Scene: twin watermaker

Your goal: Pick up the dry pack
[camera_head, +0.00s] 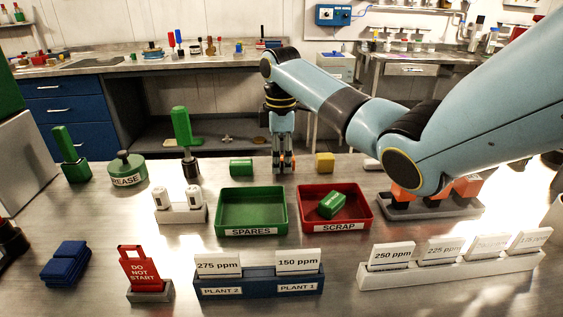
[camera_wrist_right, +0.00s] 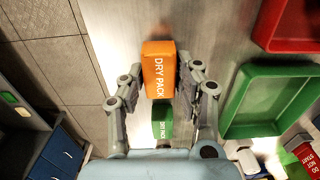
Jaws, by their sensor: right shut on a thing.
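My right gripper (camera_head: 284,166) points down over the back of the steel bench, shut on an orange dry pack. In the right wrist view the orange dry pack (camera_wrist_right: 158,72) sits between the two fingers (camera_wrist_right: 160,84), its white lettering up. In the head view the fingers hide most of it, and I cannot tell whether it touches the bench. A green dry pack (camera_wrist_right: 162,124) lies just beside it; it also shows in the head view (camera_head: 241,167), left of the gripper. My left gripper is not in view.
In front are the green SPARES tray (camera_head: 251,232), empty, and the red SCRAP tray (camera_head: 338,227) with a green pack (camera_head: 332,205) inside. A white holder (camera_head: 180,214), green-handled valves (camera_head: 187,140) and a grease pot (camera_head: 127,169) stand left. Card racks (camera_head: 259,283) line the front.

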